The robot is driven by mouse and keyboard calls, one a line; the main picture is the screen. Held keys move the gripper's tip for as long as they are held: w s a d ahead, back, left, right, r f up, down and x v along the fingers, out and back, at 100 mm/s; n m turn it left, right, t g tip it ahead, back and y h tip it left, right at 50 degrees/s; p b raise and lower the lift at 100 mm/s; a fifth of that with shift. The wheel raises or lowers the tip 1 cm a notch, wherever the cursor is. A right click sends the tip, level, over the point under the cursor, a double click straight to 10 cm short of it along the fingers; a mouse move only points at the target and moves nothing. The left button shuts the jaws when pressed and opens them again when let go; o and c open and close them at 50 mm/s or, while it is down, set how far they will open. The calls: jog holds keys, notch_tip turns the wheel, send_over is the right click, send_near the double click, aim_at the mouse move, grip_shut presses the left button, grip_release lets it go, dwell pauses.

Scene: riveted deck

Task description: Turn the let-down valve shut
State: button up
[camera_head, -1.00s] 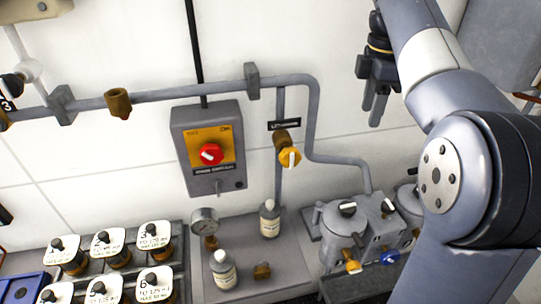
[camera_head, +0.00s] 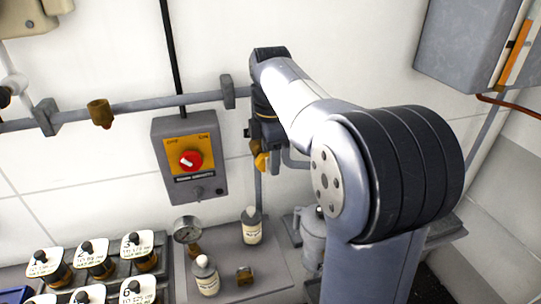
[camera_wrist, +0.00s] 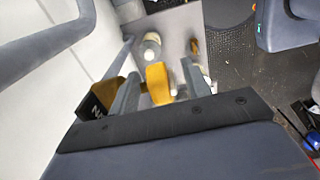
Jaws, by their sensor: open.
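The let-down valve (camera_head: 261,161) is a yellow-orange valve on the vertical pipe, right of the switch box. In the head view my gripper (camera_head: 268,132) is in front of it and hides most of it and its label. In the wrist view a yellow valve part (camera_wrist: 158,84) stands between my two spread fingers (camera_wrist: 160,90). A dark label plate (camera_wrist: 98,101) with white lettering shows beside the left finger. My gripper is open; I cannot tell whether either finger touches the valve. The valve's white pointer is not visible now.
A grey switch box (camera_head: 190,155) with a red knob hangs to the left. A grey pipe (camera_head: 160,103) runs along the wall. A grey cabinet (camera_head: 468,45) is at upper right.

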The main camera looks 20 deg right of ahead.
jog(key=shift+c, duration=0.2)
jog(key=c, duration=0.9)
jog(key=shift+c, duration=0.2)
